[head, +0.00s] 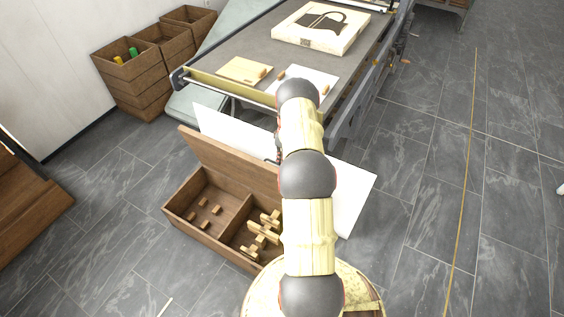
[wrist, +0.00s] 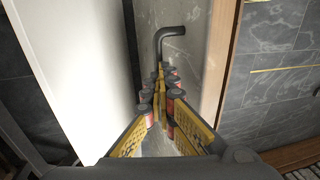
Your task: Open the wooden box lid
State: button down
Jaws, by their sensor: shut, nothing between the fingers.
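The wooden box (head: 238,204) stands on the floor, left of my arm. Its wooden lid (head: 228,162) stands raised at the back edge, tilted away from the opening, so the inside shows. Two compartments hold several small wooden pieces. My arm hides the box's right end and part of the lid. My gripper (wrist: 160,78) is shut and empty in the wrist view. In the head view it is mostly hidden behind my arm, near the lid's upper right. A wooden edge (wrist: 226,70), probably the lid's, runs beside the fingers on the right, apart from them.
A white panel (head: 352,190) lies behind the box and extends past my arm. A press table (head: 250,52) stands beyond it, carrying boards and a bag print. Wooden crates (head: 135,75) stand back left. A dark bent bar (wrist: 166,36) shows beyond my fingertips. Floor at right is clear.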

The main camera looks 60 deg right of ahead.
jog(key=c, duration=2.6)
grip_release()
jog(key=shift+s+a+f, duration=0.2)
jog(key=shift+a+f, duration=0.8)
jog(key=shift+f, duration=0.25)
jog(key=o, duration=0.3)
jog(key=shift+o, duration=1.2)
jog(key=shift+w+f, duration=0.2)
jog(key=shift+w, duration=0.05)
jog(key=shift+o, duration=0.7)
jog(key=shift+d+r, duration=0.25)
jog(key=shift+d, duration=0.05)
jog(key=shift+d+r, duration=0.2)
jog(key=shift+r, duration=0.3)
notch_tip(320, 180, up, 11)
jog(key=d, duration=0.1)
jog(key=shift+w+d+f, duration=0.15)
jog(key=shift+d, duration=0.25)
